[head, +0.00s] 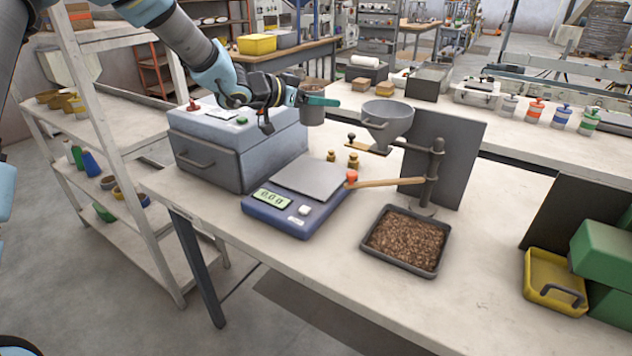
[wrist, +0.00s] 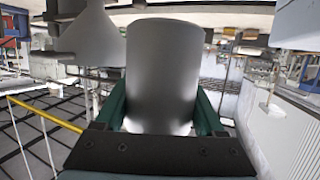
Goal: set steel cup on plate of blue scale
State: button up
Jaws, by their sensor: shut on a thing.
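My gripper (head: 306,101) is shut on the steel cup (head: 313,114). It holds the cup in the air above the bench, behind and above the blue scale (head: 290,214). In the wrist view the grey cup (wrist: 165,75) stands between the two green fingers. The scale's flat grey plate (head: 310,181) is bare, and its display appears to read 0.0. The cup is apart from the plate.
A grey funnel (head: 387,122) on a stand with a wooden lever (head: 390,183) is right of the cup. A grey box machine (head: 238,147) is left of the scale. A tray of brown pellets (head: 406,240) lies right of the scale. Small brass weights (head: 353,160) stand behind the plate.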

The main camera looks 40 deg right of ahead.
aim_at(322, 119)
notch_tip(322, 119, down, 5)
jog(key=shift+d+f+b, duration=0.15)
jog(key=shift+f+b, duration=0.05)
jog(key=shift+b, duration=1)
notch_tip(322, 119, down, 10)
jog(key=p, duration=0.2)
jog(key=shift+r+p, duration=0.2)
jog(key=shift+p, duration=0.1)
jog(key=shift+f, duration=0.15)
jog(key=o, duration=1.6)
jog(key=shift+c, duration=0.2)
